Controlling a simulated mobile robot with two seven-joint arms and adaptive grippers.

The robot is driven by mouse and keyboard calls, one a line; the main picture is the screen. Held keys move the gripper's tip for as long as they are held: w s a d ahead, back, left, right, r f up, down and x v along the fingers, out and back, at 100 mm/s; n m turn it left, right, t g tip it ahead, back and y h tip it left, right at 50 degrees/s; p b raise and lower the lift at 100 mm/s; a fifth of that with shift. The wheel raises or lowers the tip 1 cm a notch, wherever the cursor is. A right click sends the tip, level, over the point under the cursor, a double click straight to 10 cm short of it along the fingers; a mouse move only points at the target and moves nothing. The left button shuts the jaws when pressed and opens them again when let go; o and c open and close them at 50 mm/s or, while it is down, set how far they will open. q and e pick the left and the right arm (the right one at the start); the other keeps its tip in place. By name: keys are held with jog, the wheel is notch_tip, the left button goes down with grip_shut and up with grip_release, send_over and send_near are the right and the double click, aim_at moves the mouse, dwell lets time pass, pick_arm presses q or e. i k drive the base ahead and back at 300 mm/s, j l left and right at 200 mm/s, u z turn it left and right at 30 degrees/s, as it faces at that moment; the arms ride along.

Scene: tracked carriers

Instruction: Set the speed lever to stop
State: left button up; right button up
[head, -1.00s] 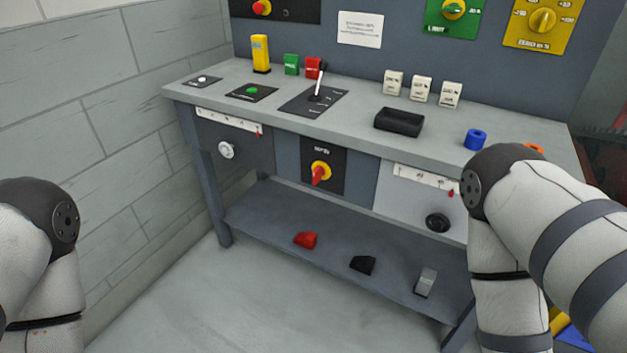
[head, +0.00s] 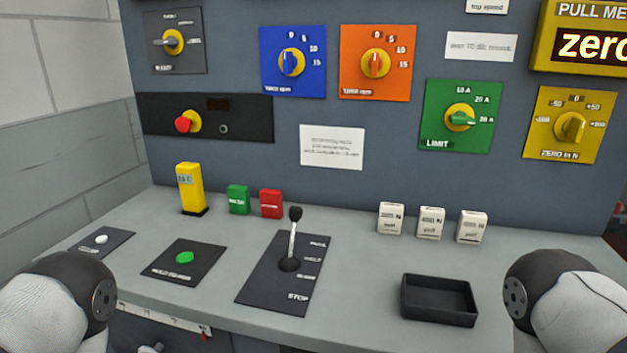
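The speed lever (head: 292,240) is a pale rod with a black knob, rising from a round black boot on a black plate (head: 262,283). It stands roughly upright near the plate's middle, leaning slightly away from the STOP label (head: 298,297). STOP is printed at the near end of the plate's right edge. Several smaller labels run up that edge, too small to read surely. Nothing touches the lever. Only parts of my arms show at the lower left and lower right; neither gripper is in view.
A green button (head: 185,258) and a white button (head: 102,239) are left of the lever. Behind stand yellow (head: 190,188), green (head: 238,199) and red (head: 271,203) blocks. A black tray (head: 438,300) and three white blocks lie right. A dial panel rises behind.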

aim_at(295, 213)
jog(key=i+j+z, duration=0.5)
jog(key=i+j, duration=0.15)
jog(key=j, duration=0.15)
jog(key=k, duration=1.1)
jog(key=i, duration=0.9)
